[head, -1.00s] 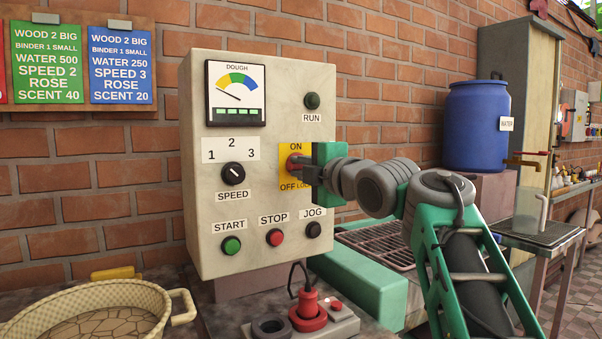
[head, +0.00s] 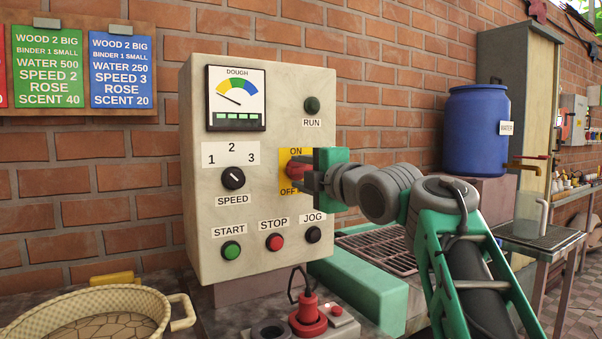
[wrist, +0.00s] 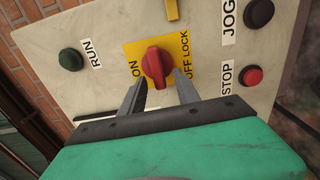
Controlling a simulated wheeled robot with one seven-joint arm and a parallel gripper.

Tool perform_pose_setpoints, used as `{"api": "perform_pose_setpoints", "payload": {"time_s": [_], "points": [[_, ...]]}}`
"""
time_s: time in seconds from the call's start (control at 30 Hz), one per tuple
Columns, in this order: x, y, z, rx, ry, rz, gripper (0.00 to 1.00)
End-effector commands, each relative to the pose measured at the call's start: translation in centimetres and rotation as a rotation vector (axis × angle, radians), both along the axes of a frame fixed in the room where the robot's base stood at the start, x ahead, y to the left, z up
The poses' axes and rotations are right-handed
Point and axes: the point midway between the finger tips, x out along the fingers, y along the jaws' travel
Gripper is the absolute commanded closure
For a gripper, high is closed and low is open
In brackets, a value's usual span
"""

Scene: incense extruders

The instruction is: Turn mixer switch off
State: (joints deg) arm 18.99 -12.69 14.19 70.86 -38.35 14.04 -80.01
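The mixer switch is a red rotary knob (head: 294,169) on a yellow plate (head: 287,157) at the right side of the control box. The plate reads ON at its top and OFF LOCK at its bottom. In the wrist view the red knob (wrist: 156,64) has its raised grip lying roughly crosswise between the two labels. My gripper (wrist: 163,84) is open, one finger on each side of the knob's near end; a gap shows on the right, and contact on the left is unclear. In the head view my gripper (head: 309,180) partly covers the knob and the OFF LOCK label.
The control box (head: 268,90) also carries a speed dial (head: 233,178), a green start button (head: 231,250), a red stop button (head: 275,242), a jog button (head: 314,235) and a run lamp (head: 312,104). A woven basket (head: 60,300) is at left.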

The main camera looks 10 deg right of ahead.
Motion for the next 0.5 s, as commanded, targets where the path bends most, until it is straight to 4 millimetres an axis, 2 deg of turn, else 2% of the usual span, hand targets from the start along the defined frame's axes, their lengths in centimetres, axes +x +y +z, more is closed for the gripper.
{"api": "perform_pose_setpoints", "payload": {"time_s": [0.3,0.5], "points": [[-5.8,-2.1,0.2,-0.002,-0.003,-0.006,0.62],[-7.1,-2.3,0.0,0.000,0.000,-0.001,0.62]]}}
